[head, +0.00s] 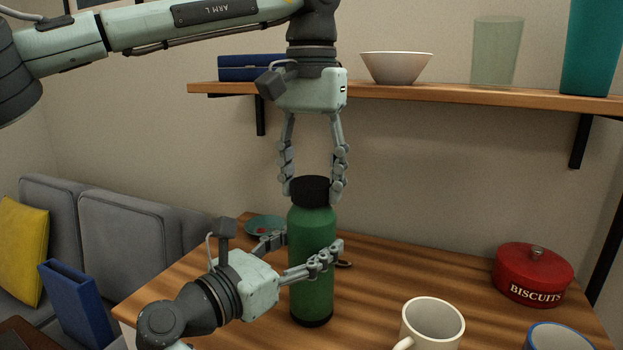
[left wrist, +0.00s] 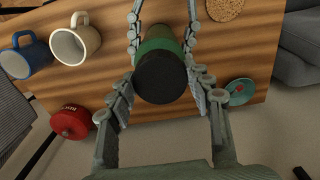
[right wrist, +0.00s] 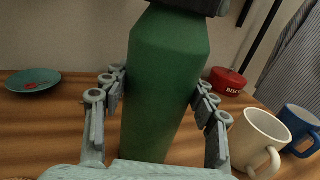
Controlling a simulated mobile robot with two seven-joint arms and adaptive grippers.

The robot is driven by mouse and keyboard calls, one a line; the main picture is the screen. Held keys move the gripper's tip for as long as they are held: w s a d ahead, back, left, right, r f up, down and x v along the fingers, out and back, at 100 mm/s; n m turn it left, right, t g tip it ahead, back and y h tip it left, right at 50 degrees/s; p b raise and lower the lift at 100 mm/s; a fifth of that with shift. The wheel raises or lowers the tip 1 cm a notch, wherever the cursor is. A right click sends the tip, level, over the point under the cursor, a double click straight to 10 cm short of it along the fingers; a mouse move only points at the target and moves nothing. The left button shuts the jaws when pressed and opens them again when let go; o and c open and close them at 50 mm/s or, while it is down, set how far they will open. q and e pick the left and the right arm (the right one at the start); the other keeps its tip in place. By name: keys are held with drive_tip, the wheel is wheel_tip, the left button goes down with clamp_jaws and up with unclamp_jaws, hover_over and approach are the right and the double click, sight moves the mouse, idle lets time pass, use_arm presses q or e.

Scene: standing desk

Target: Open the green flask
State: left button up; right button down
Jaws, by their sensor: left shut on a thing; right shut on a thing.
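The green flask (head: 312,225) stands upright on the wooden desk, with its black cap (head: 310,190) on top. My left gripper (head: 313,187) comes down from above and is shut on the cap, one finger on each side. The left wrist view shows the round cap (left wrist: 160,77) from above, with the green body (left wrist: 158,42) behind it. My right gripper (head: 308,250) reaches in from the lower left and is shut around the flask's body. The right wrist view shows the green body (right wrist: 165,85) between its fingers; the flask's base is hidden there.
A white mug (head: 432,322), a blue mug (head: 556,338) and a red biscuit tin (head: 533,277) stand to the right. A teal saucer (head: 265,225) lies behind the flask. A shelf (head: 400,93) with a bowl (head: 396,67) is on the wall beside my left gripper.

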use_arm(q)
drive_tip(key=n, duration=0.7)
drive_tip(key=shift+n, duration=0.4)
drive_tip(key=n, duration=1.4)
drive_tip(key=shift+r+n, duration=0.1)
drive_tip(key=shift+n, duration=0.3)
drive_tip(key=n, duration=1.4)
drive_tip(key=shift+n, duration=0.3)
drive_tip(key=n, duration=1)
drive_tip(key=shift+r, duration=0.1)
drive_tip(key=n, duration=0.6)
drive_tip(key=shift+n, duration=0.4)
drive_tip(key=shift+r, duration=0.15)
drive_tip(key=shift+r, duration=0.95)
